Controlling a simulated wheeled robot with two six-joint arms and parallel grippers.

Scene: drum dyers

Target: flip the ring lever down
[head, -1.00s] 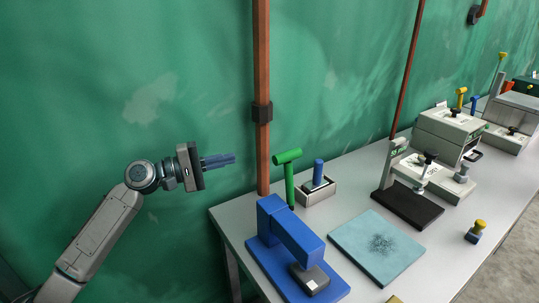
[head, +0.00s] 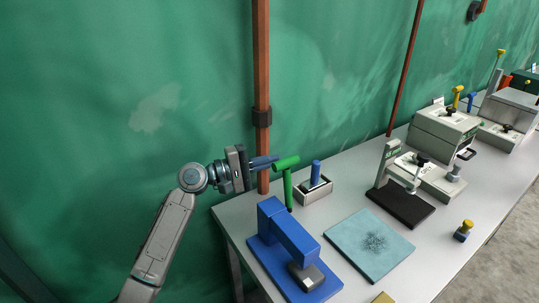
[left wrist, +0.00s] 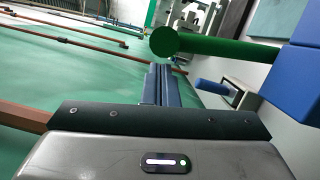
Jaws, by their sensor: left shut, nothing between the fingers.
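A green T-shaped lever (head: 287,163) stands upright behind the blue press (head: 280,240) at the near left end of the table. I see no label marking a lever as the ring lever. My right gripper is out of view.
A small box (head: 313,190) with a blue lever stands right of the green lever. A red-brown pipe (head: 262,60) runs upright behind my gripper. A light-blue mat (head: 355,255), a black-based stand (head: 405,205) and grey machines (head: 445,130) fill the table farther right.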

